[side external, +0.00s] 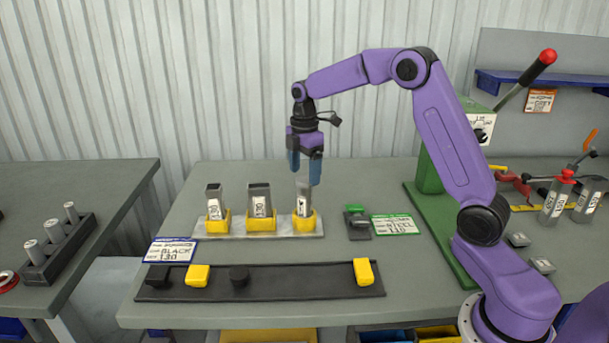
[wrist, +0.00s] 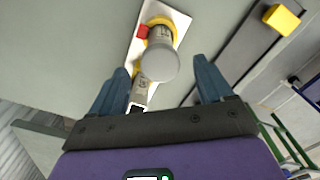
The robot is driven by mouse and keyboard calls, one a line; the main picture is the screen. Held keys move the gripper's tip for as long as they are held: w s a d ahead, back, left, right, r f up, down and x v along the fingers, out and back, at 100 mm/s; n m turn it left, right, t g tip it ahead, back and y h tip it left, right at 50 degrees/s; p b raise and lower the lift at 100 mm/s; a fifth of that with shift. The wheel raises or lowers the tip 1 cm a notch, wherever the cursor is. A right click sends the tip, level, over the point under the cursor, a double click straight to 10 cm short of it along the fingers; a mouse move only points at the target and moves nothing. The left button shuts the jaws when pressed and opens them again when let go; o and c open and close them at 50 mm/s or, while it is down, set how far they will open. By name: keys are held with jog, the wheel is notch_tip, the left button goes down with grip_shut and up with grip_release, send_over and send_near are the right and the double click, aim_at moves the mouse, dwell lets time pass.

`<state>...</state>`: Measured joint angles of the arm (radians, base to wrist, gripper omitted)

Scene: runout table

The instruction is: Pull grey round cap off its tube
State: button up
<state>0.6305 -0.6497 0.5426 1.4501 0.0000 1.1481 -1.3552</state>
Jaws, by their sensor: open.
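The grey round cap (wrist: 159,62) shows from above in the wrist view, on top of a tube that stands in a yellow holder (wrist: 160,24). In the side view this tube (side external: 303,204) is the rightmost of three in yellow holders on a pale plate (side external: 262,235). In the wrist view my gripper (wrist: 163,68) is open, with one finger on each side of the cap and a gap to both.
Two square-topped tubes (side external: 216,202), (side external: 260,201) stand left of it. In front is a black rail (side external: 300,283) with black and yellow caps. A grey block with a green top (side external: 357,222) stands right. A green press (side external: 430,170) stands behind my arm.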

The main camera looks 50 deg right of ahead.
aim_at(305, 178)
jog(key=shift+f, duration=1)
grip_shut()
jog(key=shift+r, duration=2.55)
dwell(0.8)
